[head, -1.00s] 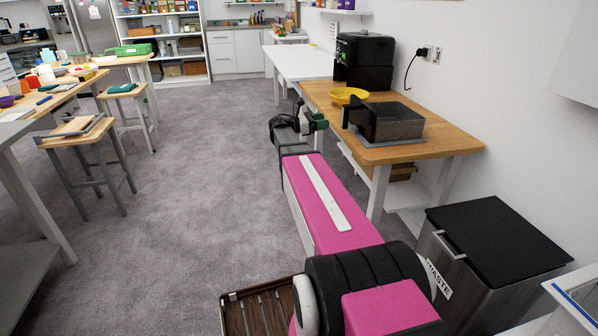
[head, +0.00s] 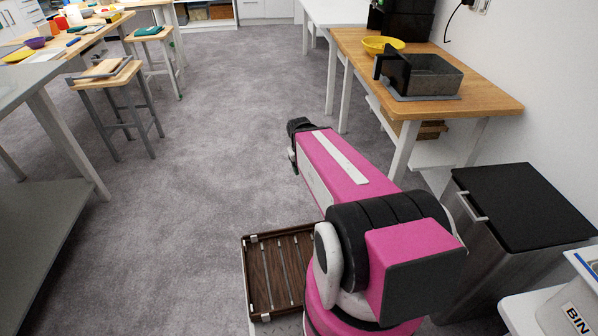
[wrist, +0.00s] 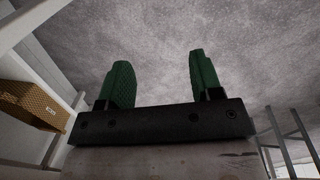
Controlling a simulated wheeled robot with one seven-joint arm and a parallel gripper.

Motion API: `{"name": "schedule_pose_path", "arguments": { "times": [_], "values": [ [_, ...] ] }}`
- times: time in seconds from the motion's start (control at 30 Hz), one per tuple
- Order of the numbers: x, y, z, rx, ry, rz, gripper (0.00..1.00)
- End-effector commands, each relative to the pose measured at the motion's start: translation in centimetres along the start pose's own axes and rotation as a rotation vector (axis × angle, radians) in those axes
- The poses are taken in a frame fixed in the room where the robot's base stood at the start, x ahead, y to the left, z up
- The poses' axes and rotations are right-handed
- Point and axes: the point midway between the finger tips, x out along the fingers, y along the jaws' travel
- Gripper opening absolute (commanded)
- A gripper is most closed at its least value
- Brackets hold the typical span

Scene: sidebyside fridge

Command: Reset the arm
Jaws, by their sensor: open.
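My gripper (wrist: 158,82) shows in the wrist view with its two green fingers apart and nothing between them. Grey carpet lies beyond the fingertips. In the head view my pink arm stretches forward over the floor, left of the wooden table, and hides the gripper behind its far end.
The wooden table (head: 490,98) at right holds a black and grey drawer-like basket (head: 432,75) and a yellow bowl (head: 383,45). A black-lidded bin (head: 525,205) stands at right. A stool (head: 107,72) is at left. Open carpet (head: 220,130) lies between.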

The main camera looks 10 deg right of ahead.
Motion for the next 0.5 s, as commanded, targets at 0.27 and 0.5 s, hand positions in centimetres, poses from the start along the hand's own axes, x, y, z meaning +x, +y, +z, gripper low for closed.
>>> {"name": "schedule_pose_path", "arguments": {
  "times": [0.27, 0.5],
  "values": [
    [0.2, -2.6, 1.2, 0.134, 0.015, -0.112, 0.59],
    [0.2, -2.5, 1.1, 0.131, 0.014, -0.11, 0.59]
  ]
}}
